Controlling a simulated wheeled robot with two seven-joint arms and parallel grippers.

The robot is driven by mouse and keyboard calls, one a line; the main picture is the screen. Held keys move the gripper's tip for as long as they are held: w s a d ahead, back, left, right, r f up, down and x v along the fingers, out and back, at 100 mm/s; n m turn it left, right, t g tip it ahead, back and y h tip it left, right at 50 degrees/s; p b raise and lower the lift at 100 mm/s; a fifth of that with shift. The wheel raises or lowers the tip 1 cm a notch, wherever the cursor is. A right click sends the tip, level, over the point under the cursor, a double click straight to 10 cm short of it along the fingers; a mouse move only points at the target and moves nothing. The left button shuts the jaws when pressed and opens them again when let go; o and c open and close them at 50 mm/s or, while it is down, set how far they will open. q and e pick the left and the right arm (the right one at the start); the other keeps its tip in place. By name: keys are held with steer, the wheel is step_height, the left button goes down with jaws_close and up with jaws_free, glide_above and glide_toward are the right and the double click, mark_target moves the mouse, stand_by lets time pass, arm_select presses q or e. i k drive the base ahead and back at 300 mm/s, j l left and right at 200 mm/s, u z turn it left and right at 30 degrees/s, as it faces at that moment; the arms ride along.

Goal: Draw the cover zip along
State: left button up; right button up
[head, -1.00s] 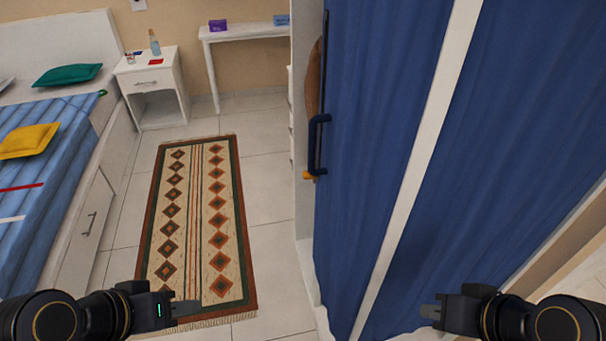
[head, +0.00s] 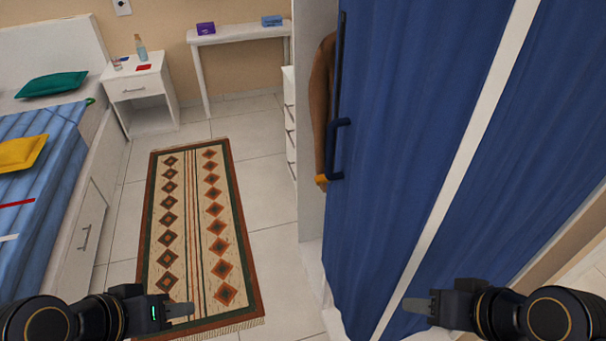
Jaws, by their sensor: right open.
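The blue fabric cover (head: 415,130) hangs over the wardrobe front, with a white strip running down it. A dark blue handle-shaped pull (head: 338,150) sits at the cover's left edge, below a dark vertical strip (head: 341,60). I cannot make out zip teeth. My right gripper (head: 418,306) is open and empty in front of the cover's lower part, well below and right of the pull. My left gripper (head: 180,309) is empty above the rug, left of the cover; its jaw opening cannot be made out. Neither gripper touches the pull.
A brown garment-like item (head: 321,95) shows at the wardrobe's open left side. A patterned rug (head: 203,230) lies on the tiled floor. A bed (head: 40,170), a white nightstand (head: 140,92) and a white table (head: 237,34) stand behind and left. The floor by the rug is clear.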

mark_target(319, 179)
steer(key=i+j, duration=0.1)
steer(key=j, duration=0.3)
steer(key=i+j+z, duration=0.1)
steer(key=j, duration=0.3)
steer(key=i+j, duration=0.15)
steer(key=j, duration=0.3)
steer(key=i+l, duration=0.1)
steer(key=l, duration=0.55)
steer(key=i+z, duration=0.05)
